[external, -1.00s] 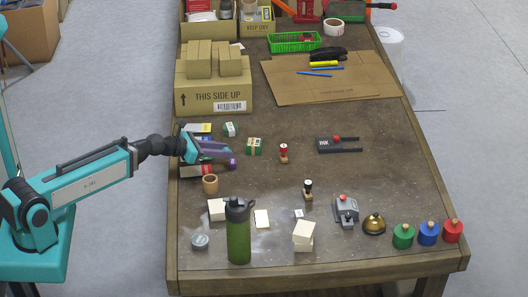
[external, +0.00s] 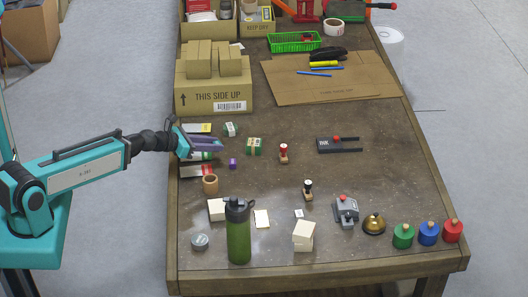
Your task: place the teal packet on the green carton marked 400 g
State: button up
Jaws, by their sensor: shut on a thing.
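My gripper (external: 205,145) is at the left side of the table, with its fingers pointing right. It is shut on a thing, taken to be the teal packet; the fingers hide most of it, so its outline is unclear. A flat green-and-white carton (external: 201,156) shows just below the gripper in the picture, partly covered by it; its marking is too small to read. I cannot tell how high the gripper is above it. A small green-and-white packet (external: 231,129) and a green-and-tan packet (external: 254,147) lie to the right of the gripper.
A yellow-and-white carton (external: 198,128) lies behind the gripper, a red-and-white carton (external: 196,171) in front. A small purple block (external: 233,163), a wooden cup (external: 210,184) and a red-topped stamp (external: 283,153) stand close by. A large cardboard box (external: 213,95) stands further back.

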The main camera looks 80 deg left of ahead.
jog(key=shift+w+a+f, duration=0.1)
jog(key=shift+w+a+f+b, duration=0.15)
jog(key=shift+w+a+b, duration=0.15)
jog(key=shift+b, duration=0.5)
jog(key=shift+w+a+f+b, duration=0.1)
jog(key=shift+w+a+b, duration=0.35)
jog(key=shift+w+b, duration=0.45)
send_over(249, 144)
jog(key=shift+s+d+f, duration=0.15)
jog(key=shift+s+f, duration=0.2)
jog(key=shift+s, duration=0.05)
jog(key=shift+w+a, duration=0.3)
jog(key=shift+w, duration=0.1)
notch_tip(249, 144, down, 4)
jog(key=b, duration=0.4)
jog(key=shift+r, duration=0.15)
